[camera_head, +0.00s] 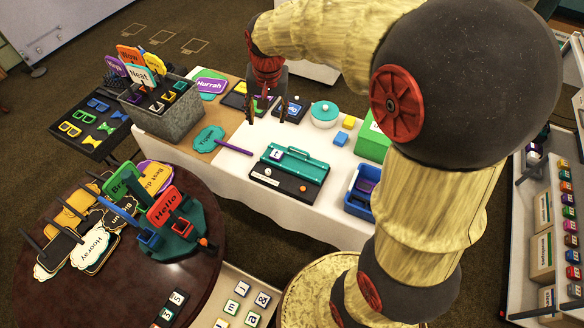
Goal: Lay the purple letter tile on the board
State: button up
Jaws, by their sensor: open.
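My gripper (265,117) hangs fingers down over the white-covered table, with its two fingers apart and nothing visible between them. A small white tile with a purple edge (276,155) lies on a black and teal board (300,186), just below and right of my gripper in the picture. It looks like the purple letter tile, but its letter is too small to read. Another dark board with blue and white pieces (292,108) lies right beside the gripper's fingers. I cannot tell which board the task means.
A teal round pot (325,113), a green box (373,140) and a blue bin (361,190) stand to the right. A grey crate of signs (178,122) stands left. A round table (190,275) holds more signs. White table cloth (225,178) is clear in front.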

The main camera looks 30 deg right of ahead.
jog(key=s+a+r+n+t, duration=0.1)
jog(key=s+a+r+n, duration=0.1)
jog(key=s, duration=0.6)
jog(key=s+a+r+n+t, duration=0.1)
jog(key=s+a+r+n, duration=0.1)
jog(key=s, duration=0.6)
jog(key=s+a+r+n+t, duration=0.1)
jog(key=s+a+r+n, duration=0.1)
jog(key=s, duration=0.6)
jog(key=shift+r, duration=0.75)
